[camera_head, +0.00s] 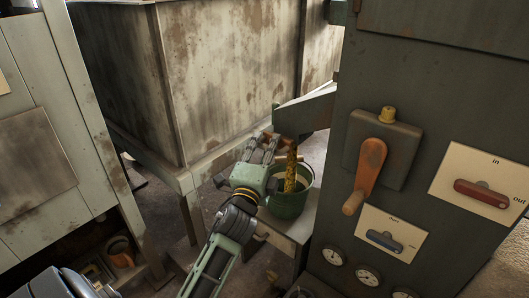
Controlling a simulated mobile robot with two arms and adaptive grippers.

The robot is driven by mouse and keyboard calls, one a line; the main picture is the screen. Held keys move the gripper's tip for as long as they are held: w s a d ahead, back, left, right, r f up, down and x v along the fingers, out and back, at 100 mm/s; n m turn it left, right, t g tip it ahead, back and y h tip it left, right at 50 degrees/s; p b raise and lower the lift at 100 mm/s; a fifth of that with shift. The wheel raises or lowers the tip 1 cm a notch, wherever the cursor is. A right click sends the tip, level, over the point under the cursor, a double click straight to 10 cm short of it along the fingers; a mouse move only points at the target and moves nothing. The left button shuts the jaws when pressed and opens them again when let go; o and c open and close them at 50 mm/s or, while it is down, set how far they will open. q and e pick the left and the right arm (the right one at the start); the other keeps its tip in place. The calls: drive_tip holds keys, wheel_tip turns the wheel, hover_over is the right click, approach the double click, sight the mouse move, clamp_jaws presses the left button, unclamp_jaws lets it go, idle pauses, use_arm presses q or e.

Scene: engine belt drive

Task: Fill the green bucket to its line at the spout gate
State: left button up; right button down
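The green bucket (291,206) stands upright on a small grey stand, below the metal spout (306,113). A golden, grainy stream (291,168) falls from the spout into the bucket. The fill level and line inside cannot be made out. My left gripper (262,147) is beside the bucket, at its left and just left of the stream. Its wrist overlaps the bucket's left side, and I cannot tell whether its fingers are open or touch anything. An orange lever with a wooden grip (367,175) hangs downward on the dark machine's front.
A large rusty bin (225,75) stands behind. A pale cabinet (50,130) is at left, with floor between.

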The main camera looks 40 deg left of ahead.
use_arm(q)
drive_tip(key=v, duration=1.2)
